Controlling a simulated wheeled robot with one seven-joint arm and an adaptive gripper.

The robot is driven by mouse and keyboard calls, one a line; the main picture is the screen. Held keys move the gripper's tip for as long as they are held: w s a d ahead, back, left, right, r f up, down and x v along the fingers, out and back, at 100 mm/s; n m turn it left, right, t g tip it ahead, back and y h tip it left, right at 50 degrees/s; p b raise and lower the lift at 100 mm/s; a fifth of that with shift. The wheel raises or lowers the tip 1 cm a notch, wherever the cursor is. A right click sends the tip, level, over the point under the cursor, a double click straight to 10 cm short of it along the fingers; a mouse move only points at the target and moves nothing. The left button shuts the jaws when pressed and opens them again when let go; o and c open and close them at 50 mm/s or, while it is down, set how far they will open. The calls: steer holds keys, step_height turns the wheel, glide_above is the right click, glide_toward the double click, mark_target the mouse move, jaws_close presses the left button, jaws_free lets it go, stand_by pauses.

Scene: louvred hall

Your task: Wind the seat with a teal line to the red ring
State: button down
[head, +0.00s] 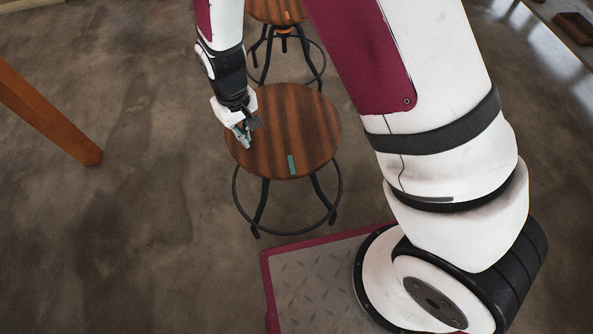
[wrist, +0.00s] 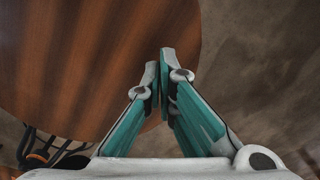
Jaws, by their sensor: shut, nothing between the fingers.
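The near stool has a round, striped brown wooden seat (head: 270,110) on dark legs with a foot ring. A short teal line (head: 291,164) lies on the seat near its front rim. My gripper (head: 243,138) is shut and empty at the left rim of this seat. In the wrist view, the teal-padded fingertips (wrist: 161,65) meet over or beside the edge of the wooden seat (wrist: 80,60); I cannot tell whether they touch it. I cannot see a red ring on the near stool, whose underside is hidden by its seat.
A second wooden stool (head: 265,12), partly cut off, stands behind; it has a teal mark and an orange ring (head: 284,30) under its seat. A wooden beam (head: 55,120) is at left. Open concrete floor (head: 120,230) lies left of the near stool.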

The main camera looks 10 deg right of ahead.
mark_target(284, 162)
steer(key=shift+f+b, duration=0.75)
steer(key=shift+f, duration=0.35)
steer(key=s+d, duration=0.4)
steer(key=s, duration=0.1)
steer(key=shift+s+d+r, duration=0.1)
steer(key=shift+s+d, duration=0.2)
steer(key=shift+d, duration=0.05)
steer(key=d, duration=0.1)
steer(key=s+d, duration=0.1)
steer(key=d, duration=0.1)
steer(key=shift+s+d, duration=0.2)
steer(key=shift+d, duration=0.1)
steer(key=d, duration=0.6)
steer(key=shift+w+d+r, duration=0.2)
steer(key=shift+w+d, duration=0.15)
steer(key=shift+d, duration=0.05)
steer(key=w+d, duration=0.4)
steer(key=shift+d+r+p, duration=0.15)
steer(key=shift+d+p, duration=0.25)
steer(key=shift+w, duration=0.15)
